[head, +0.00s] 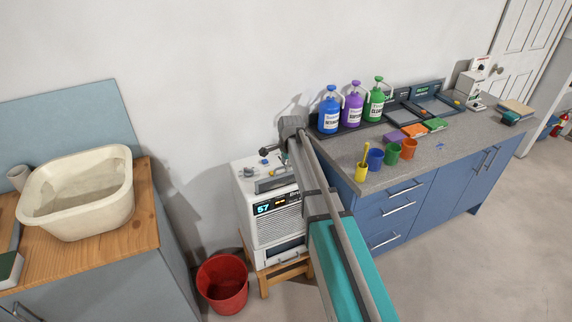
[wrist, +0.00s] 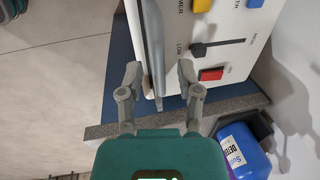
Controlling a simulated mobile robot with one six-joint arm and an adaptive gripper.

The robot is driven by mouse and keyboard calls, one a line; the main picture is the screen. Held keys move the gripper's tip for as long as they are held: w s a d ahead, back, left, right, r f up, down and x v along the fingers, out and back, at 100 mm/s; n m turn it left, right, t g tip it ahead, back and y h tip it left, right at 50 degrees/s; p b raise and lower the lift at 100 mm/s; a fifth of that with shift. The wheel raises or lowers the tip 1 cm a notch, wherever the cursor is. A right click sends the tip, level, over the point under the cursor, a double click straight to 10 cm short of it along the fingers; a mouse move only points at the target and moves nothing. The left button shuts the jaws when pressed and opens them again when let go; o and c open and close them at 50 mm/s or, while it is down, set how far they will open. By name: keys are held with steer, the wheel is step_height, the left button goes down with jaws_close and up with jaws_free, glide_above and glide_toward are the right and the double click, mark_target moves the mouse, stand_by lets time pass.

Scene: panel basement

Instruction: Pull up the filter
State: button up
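The white machine (head: 265,210) stands on a wooden stand, with a lit display reading 57 and a grille on its front. A grey slotted piece (head: 275,183) lies on its top, partly hidden by my arm. I cannot tell for sure which part is the filter. In the wrist view, my gripper (wrist: 160,72) has its two fingers apart. A thin grey upright edge (wrist: 157,60) shows between them, beside the white control panel (wrist: 222,45); neither finger clearly closes on it. In the head view the fingertips are too small to make out.
A red bucket (head: 222,283) stands on the floor left of the machine. A wooden-topped cabinet with a cream basin (head: 80,195) is further left. A blue cabinet with a grey counter (head: 440,155) stands right, with bottles and cups on it.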

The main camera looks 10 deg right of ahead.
jaws_close()
steer(key=shift+r, duration=0.1)
step_height(320, 180, up, 14)
steer(key=p, duration=1.4)
steer(key=shift+w, duration=0.15)
steer(key=shift+r, duration=0.1)
steer(key=shift+o, duration=0.8)
jaws_free()
step_height(320, 180, down, 15)
steer(key=b, duration=1.4)
steer(key=shift+r, duration=0.15)
step_height(320, 180, up, 14)
steer(key=s+p, duration=0.3)
steer(key=p, duration=1.1)
steer(key=s+f+n+g+b, duration=0.1)
steer(key=s+f+n+b, duration=0.5)
steer(key=s, duration=0.6)
steer(key=s+d+f+n+g+b, duration=0.1)
steer(key=s+f+n+b, duration=0.6)
steer(key=s, duration=0.5)
steer(key=shift+s+d+n+h, duration=0.25)
steer(key=shift+s+n+h, duration=0.05)
steer(key=shift+n, duration=0.3)
